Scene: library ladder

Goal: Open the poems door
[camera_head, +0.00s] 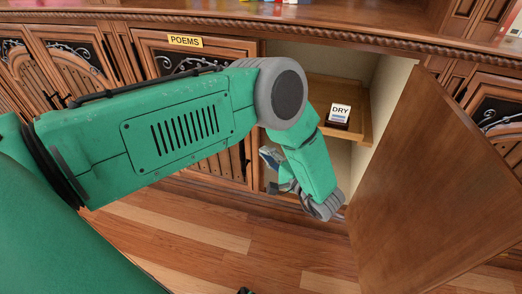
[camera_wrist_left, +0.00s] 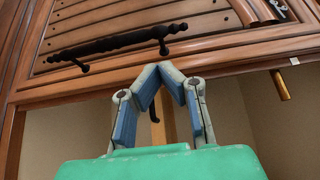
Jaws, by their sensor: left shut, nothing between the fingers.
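The POEMS label (camera_head: 185,41) is on the frame above the poems door (camera_head: 215,150), which looks closed in the head view. My left arm covers much of this door. My left gripper (camera_head: 271,172) is at the door's right side, in front of the open compartment, and is partly hidden by my wrist. In the left wrist view the fingertips of my left gripper (camera_wrist_left: 158,70) meet, with nothing between them. A plank-faced wooden door (camera_wrist_left: 200,28) with a black bar handle (camera_wrist_left: 120,43) is beyond the fingertips. The handle is apart from the fingers.
A wooden door (camera_head: 435,180) stands swung open at the right. The open compartment holds a shelf (camera_head: 350,100) with a DRY sign (camera_head: 339,114). More carved doors (camera_head: 70,65) line the left. The plank floor (camera_head: 250,245) in front shows bare.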

